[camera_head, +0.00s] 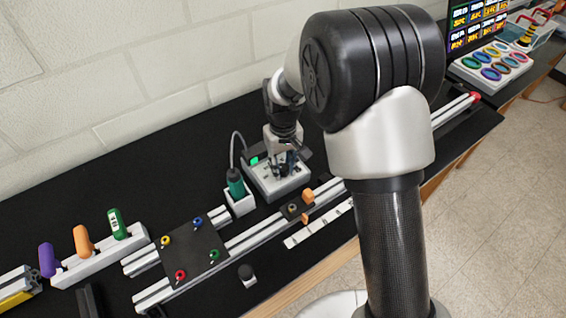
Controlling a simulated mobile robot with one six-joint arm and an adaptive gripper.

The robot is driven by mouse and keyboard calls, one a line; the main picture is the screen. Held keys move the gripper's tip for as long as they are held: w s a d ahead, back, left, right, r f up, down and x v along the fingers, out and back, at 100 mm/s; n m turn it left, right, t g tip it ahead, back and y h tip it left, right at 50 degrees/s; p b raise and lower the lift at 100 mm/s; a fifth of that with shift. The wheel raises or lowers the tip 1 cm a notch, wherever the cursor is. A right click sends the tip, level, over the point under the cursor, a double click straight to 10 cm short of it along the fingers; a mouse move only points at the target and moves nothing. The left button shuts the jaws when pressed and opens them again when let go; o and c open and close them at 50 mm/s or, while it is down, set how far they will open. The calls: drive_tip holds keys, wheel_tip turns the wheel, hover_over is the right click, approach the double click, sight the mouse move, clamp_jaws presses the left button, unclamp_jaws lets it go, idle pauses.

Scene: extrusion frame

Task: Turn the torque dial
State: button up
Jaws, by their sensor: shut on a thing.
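The white torque control box (284,190) stands on the black bench near the wall, with a small lit green display on its top left. My gripper (283,168) points down over the top of this box. Its fingers are shut at the box's top, on what appears to be the torque dial. The dial itself is hidden by the fingers, so its setting cannot be read.
A green screwdriver (235,184) with a cable stands in a white holder left of the box. Extrusion rails and a dark plate (193,252) with coloured knobs lie in front. Purple, orange and green handles stand in a white rack (99,264) at left.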

sight(283, 167)
drive_tip(key=shift+n, duration=0.5)
drive_tip(key=o, duration=1.1)
wheel_tip(283, 167, up, 12)
idle(0.5)
